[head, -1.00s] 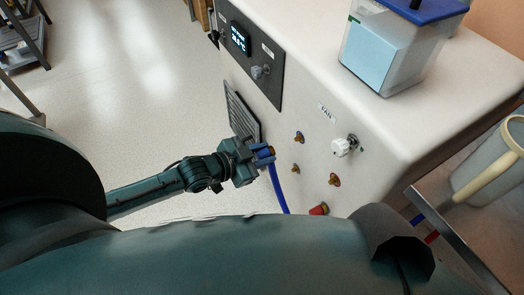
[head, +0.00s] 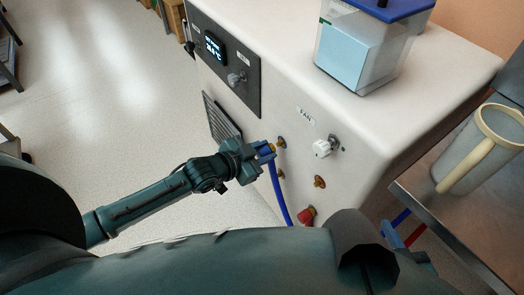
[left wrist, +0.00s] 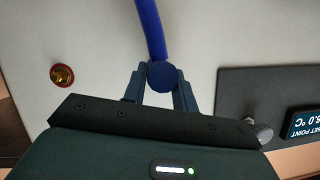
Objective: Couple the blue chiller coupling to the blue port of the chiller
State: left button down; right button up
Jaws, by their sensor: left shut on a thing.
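My left gripper (head: 262,158) is shut on the blue chiller coupling (left wrist: 165,76), whose brass end shows between the fingers in the head view. A blue hose (head: 278,192) hangs from it; it also shows in the left wrist view (left wrist: 149,28). The coupling is close to the upper brass port (head: 281,142) on the chiller's (head: 290,105) pale front; I cannot tell whether they touch. More brass ports (head: 319,181) sit lower and to the right. No blue ring can be made out on any port. A red-ringed port (left wrist: 63,76) shows in the left wrist view.
A red fitting (head: 306,215) is low on the panel. A clear tank with a blue lid (head: 385,8) stands on top. A metal cart with a jug (head: 480,150) is at the right.

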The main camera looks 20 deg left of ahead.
pick_arm(q)
jog(key=shift+w+d, duration=0.55)
jog(key=shift+w, duration=0.2)
dwell(0.7)
jog(key=shift+w+d, duration=0.3)
jog(key=shift+w, duration=0.1)
jog(key=c, duration=1)
grip_release()
jog(key=shift+c, duration=0.2)
pick_arm(e)
jog(key=shift+f, duration=0.1)
pick_arm(q)
jog(key=f+p+v, duration=0.1)
jog(key=p+v, duration=0.4)
jog(key=v, duration=1.1)
jog(key=shift+s+a+p, duration=0.3)
jog(key=shift+s+a, duration=0.15)
jog(key=shift+a, duration=0.05)
pick_arm(e)
notch_tip(320, 180, up, 6)
jog(key=d+m, duration=0.1)
jog(key=shift+s+d, duration=0.15)
jog(key=shift+s, duration=0.25)
